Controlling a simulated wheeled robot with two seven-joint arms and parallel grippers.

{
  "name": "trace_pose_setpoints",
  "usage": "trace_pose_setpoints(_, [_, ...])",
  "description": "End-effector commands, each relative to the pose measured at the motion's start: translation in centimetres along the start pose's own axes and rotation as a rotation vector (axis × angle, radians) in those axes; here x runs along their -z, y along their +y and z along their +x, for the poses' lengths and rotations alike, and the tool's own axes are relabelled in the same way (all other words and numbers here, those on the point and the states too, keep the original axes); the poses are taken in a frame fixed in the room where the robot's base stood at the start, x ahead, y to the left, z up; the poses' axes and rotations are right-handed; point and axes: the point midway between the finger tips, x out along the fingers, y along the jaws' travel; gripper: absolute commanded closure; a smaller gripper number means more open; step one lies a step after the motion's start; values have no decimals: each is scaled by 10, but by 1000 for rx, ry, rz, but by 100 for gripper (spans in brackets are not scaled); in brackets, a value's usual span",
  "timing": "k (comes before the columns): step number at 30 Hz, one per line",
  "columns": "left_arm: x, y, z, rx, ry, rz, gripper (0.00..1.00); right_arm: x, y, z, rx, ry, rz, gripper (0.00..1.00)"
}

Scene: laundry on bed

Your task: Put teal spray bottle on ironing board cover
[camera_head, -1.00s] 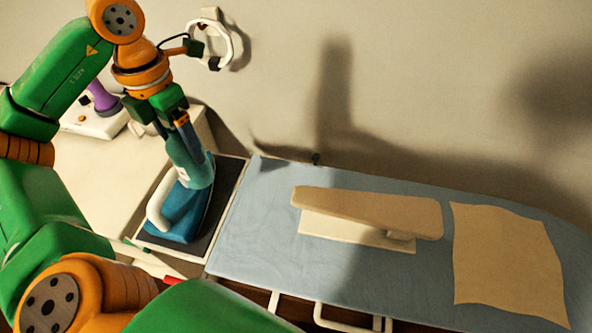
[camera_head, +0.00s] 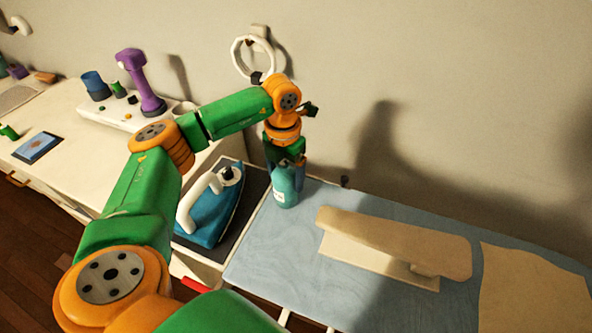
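The teal spray bottle (camera_head: 285,187) is upright at the left end of the blue ironing board cover (camera_head: 300,240), just right of the iron. I cannot tell whether its base touches the cover. My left gripper (camera_head: 286,162) points down with its fingers around the upper part of the bottle, shut on it. The fingers partly hide the bottle's top. My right gripper is not in view.
A teal iron (camera_head: 212,215) with a white handle stands on a dark rest beside the bottle. A beige sleeve board (camera_head: 395,240) and a beige cloth (camera_head: 530,290) lie further right. A purple device (camera_head: 143,85) stands on the white counter.

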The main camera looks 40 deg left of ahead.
Motion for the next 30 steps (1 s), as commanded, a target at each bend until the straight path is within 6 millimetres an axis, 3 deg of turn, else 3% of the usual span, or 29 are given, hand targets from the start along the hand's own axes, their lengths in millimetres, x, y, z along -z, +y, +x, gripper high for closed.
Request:
trace_pose_setpoints(11, [-1,-1,-6,2,-2,1,0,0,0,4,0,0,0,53])
trace_pose_setpoints(20, [0,-4,-72,17,-5,7,0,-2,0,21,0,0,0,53])
trace_pose_setpoints(25, [1,-4,-110,22,0,9,0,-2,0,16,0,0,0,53])
trace_pose_setpoints(30, [2,-3,-125,24,0,5,0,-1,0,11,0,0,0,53])
